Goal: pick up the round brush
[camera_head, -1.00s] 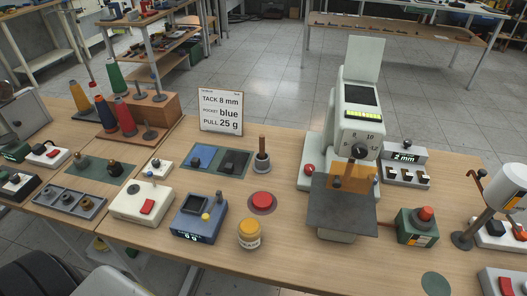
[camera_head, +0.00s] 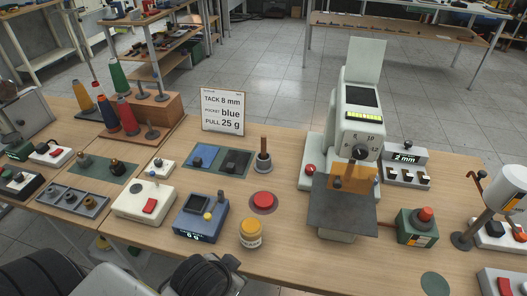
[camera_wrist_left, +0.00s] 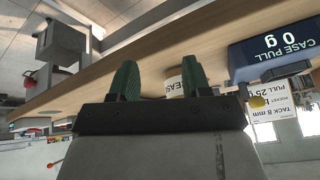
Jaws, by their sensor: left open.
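An upright wooden handle (camera_head: 263,147) stands in a small grey round holder (camera_head: 262,163) on the bench, right of the blue and black pads. It may be the round brush, but no bristles show. In the left wrist view, which is upside down, my left gripper (camera_wrist_left: 160,80) has two green fingers spread apart with nothing between them. A jar with a cream label (camera_wrist_left: 190,76) shows behind the right finger. In the head view, dark parts of my left arm are at the bottom edge, and the fingertips cannot be made out. My right gripper is not in view.
A yellow-lidded jar (camera_head: 250,234), a blue pull gauge (camera_head: 201,217) and a red button (camera_head: 263,202) stand between the bottom edge and the holder. A sign (camera_head: 223,110) is behind. A tall white machine (camera_head: 352,120) is to the right. Bare wood lies around the holder.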

